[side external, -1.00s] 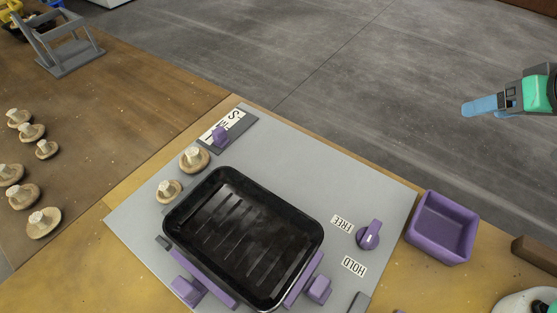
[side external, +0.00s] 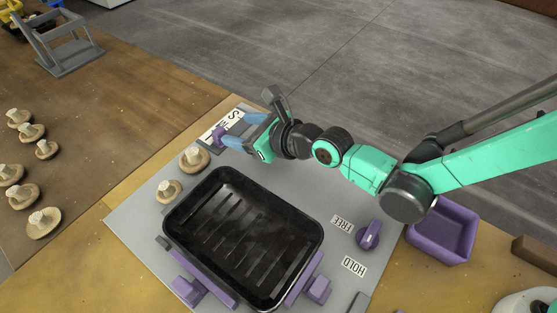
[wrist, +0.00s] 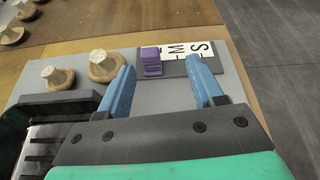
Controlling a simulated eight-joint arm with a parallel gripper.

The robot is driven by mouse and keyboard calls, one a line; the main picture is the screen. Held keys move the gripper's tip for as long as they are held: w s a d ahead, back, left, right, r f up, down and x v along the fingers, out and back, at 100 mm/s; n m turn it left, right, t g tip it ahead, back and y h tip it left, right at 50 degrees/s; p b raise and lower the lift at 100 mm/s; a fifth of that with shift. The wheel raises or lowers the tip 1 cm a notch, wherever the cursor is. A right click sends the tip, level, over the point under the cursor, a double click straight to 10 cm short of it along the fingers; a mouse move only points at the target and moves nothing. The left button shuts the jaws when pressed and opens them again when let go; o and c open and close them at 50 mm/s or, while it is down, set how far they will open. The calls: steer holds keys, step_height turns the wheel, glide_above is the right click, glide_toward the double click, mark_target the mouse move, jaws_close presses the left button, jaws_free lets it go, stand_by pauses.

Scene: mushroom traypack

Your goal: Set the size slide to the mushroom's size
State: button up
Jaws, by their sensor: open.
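The size slide is a purple knob (side external: 219,136) on a dark grey track with a white S-M-L label, at the panel's far corner. In the wrist view the knob (wrist: 151,62) sits at the end away from S, left of the M; the L is hidden there. My gripper (side external: 243,130) is open, its blue fingers pointing at the slide. In the wrist view the knob shows between the fingertips (wrist: 160,72), nearer the left one; contact cannot be told. Two mushrooms stand on the panel, a larger one (side external: 194,159) and a smaller one (side external: 168,191).
A black ribbed tray (side external: 185,212) lies in the panel's middle between purple clamps. A purple dial (side external: 369,235) sits by FREE and HOLD labels. A purple bin (side external: 440,247) stands at right, partly behind my arm. Several mushrooms (side external: 43,222) lie on the wooden table at left.

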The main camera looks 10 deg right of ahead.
mark_target(222, 133)
steer(key=shift+s+a+f+m, duration=0.15)
steer(key=shift+a+f+m, duration=0.4)
steer(key=shift+a, duration=0.1)
steer(key=shift+x, duration=2.55)
jaws_close()
